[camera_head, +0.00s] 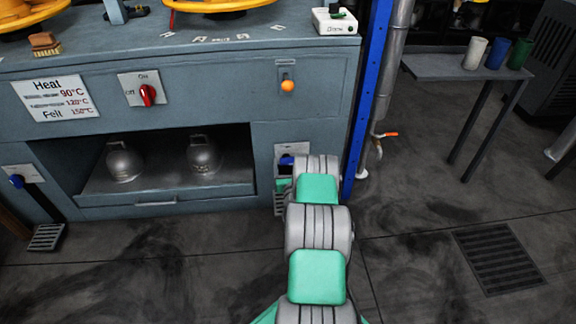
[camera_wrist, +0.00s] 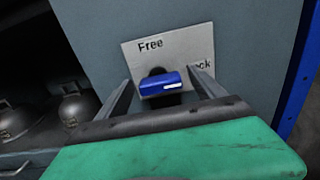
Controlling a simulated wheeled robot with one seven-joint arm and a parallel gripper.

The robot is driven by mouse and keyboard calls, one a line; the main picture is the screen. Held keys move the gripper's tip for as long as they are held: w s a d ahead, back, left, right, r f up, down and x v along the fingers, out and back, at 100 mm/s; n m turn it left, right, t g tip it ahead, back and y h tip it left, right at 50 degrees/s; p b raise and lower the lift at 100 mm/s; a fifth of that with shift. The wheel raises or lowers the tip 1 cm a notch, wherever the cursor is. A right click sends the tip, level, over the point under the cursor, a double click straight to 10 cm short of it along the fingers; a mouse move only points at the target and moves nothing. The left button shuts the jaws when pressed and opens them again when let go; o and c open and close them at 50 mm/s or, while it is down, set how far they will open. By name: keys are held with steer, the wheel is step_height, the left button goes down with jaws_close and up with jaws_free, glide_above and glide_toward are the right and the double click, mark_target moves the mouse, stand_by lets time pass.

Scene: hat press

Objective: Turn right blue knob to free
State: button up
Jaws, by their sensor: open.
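The right blue knob (camera_wrist: 161,83) sits on a pale plate (camera_wrist: 185,55) on the cabinet front in the wrist view. The plate reads "Free" at its top and a partly hidden word ending in "ck" at its right. The knob's bar lies nearly level in that picture. My gripper (camera_wrist: 162,88) is open, one finger on each side of the knob, with gaps to it visible. In the head view the knob (camera_head: 287,160) shows just above my arm, which hides part of its plate and my fingers.
The left blue knob (camera_head: 17,181) is at the cabinet's far left. A red switch (camera_head: 148,95) and an orange-tipped lever (camera_head: 287,85) are above. Metal hat forms (camera_head: 203,155) stand in the recess. A blue post (camera_head: 369,95) rises just right of the knob.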

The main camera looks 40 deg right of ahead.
steer(key=c, duration=1.4)
